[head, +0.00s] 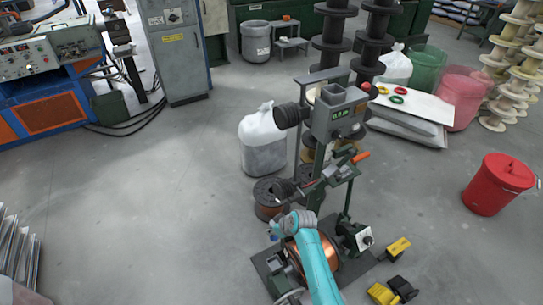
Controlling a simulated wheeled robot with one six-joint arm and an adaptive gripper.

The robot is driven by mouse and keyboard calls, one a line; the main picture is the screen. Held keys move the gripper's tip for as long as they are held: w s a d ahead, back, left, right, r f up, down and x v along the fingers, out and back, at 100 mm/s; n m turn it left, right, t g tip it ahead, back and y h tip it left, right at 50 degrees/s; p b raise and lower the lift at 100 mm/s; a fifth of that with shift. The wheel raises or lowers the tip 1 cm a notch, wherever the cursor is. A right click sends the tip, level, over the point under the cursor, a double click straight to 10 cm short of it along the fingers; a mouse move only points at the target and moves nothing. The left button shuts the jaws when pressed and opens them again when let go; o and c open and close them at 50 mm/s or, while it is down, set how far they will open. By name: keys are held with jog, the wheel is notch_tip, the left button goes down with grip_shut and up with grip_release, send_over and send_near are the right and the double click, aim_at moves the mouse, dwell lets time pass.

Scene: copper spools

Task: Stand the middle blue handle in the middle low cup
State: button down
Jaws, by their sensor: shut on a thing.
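My teal arm reaches up from the bottom edge in the head view, over a floor-standing winding machine (340,118). Small pale and blue parts show at the arm's far end, and I cannot tell whether they are my wrist or something held. I cannot make out my gripper's fingers against the dark machine parts. I cannot pick out the middle blue handle or the middle low cup. The copper coil (323,262) on the machine's base is partly hidden behind my arm.
A red bucket (497,184) stands at right. Yellow-and-black items (383,294) lie at the lower right. A grey cabinet (175,50) stands at the back.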

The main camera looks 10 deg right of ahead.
notch_tip(320, 180, down, 15)
jog(key=s, duration=0.2)
jog(key=shift+s, duration=0.15)
dwell(1.7)
jog(key=shift+d, duration=0.1)
jog(key=shift+f, duration=0.2)
jog(key=shift+f, duration=0.8)
jog(key=shift+f, duration=0.35)
